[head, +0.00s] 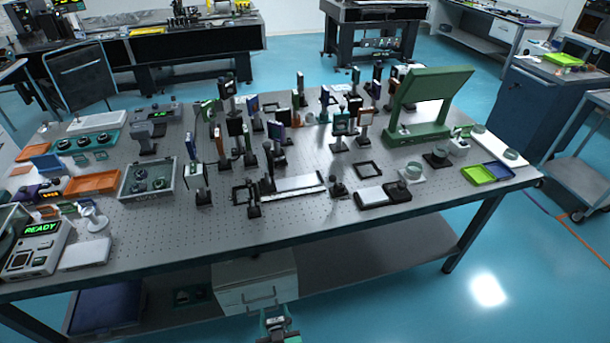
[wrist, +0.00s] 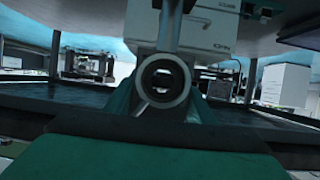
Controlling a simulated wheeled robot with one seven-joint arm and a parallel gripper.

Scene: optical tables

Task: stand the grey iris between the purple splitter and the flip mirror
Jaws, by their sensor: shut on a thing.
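My gripper (wrist: 163,100) is shut on the grey iris (wrist: 147,96), a dark grey ring with an open centre, in the wrist view. A metal post (wrist: 170,30) shows above the ring there. In the head view my teal gripper (head: 276,324) is at the bottom edge, in front of the optical table and low by the drawer unit; the iris cannot be made out there. I cannot tell which mount is the flip mirror.
The perforated optical table (head: 330,222) is crowded with mounted optics in its middle. A large green stand (head: 425,100) is at right, and a grey tray (head: 130,196) at left. A white drawer unit (head: 255,282) is under the table. The table's front strip is partly bare.

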